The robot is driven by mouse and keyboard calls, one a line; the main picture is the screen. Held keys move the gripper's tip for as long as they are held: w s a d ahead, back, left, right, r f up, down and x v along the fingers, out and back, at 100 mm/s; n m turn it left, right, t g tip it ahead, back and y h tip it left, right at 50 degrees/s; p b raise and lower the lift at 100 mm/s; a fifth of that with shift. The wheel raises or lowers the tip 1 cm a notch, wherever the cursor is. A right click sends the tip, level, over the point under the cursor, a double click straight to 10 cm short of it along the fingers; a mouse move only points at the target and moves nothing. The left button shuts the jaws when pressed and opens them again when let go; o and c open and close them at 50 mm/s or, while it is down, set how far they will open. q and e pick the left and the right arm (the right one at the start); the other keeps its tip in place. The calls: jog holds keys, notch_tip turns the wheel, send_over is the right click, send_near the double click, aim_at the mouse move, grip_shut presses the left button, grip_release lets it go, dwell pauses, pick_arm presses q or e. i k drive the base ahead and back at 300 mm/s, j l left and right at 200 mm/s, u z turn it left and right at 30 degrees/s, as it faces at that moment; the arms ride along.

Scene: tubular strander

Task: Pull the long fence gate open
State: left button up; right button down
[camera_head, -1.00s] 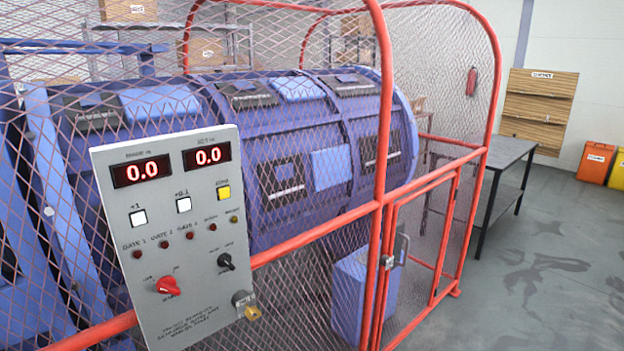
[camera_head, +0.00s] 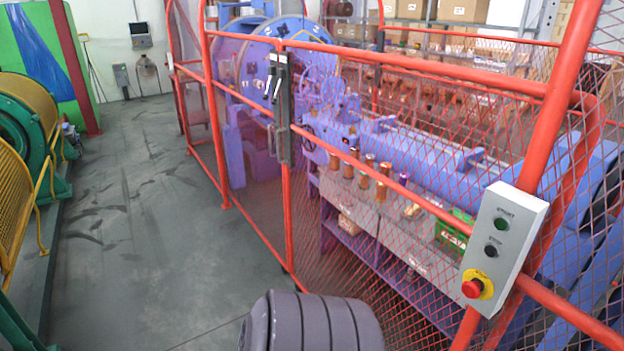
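A long red-framed mesh fence (camera_head: 352,133) runs from the near right to the back left around the blue machine. A dark upright latch with a handle (camera_head: 279,105) is fixed at a red post in the middle of the view. Fence panels stand on both sides of this post. They look in line with each other, with no clear gap. I cannot tell for sure which panel is the long gate. Neither of my grippers is in view.
A grey control box (camera_head: 503,248) with a red stop button hangs on the fence at right. Behind the mesh is a blue machine (camera_head: 425,165). Green and yellow machinery (camera_head: 22,150) lines the left. The grey floor (camera_head: 130,220) between is clear. A dark ribbed shape shows at the bottom.

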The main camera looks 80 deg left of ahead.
aim_at(286, 72)
jog(key=u, duration=2.4)
jog(key=i+j, duration=0.5)
jog(key=i, duration=0.15)
jog(key=i+j+z, duration=0.15)
jog(key=i+j, duration=0.3)
jog(key=i, duration=0.2)
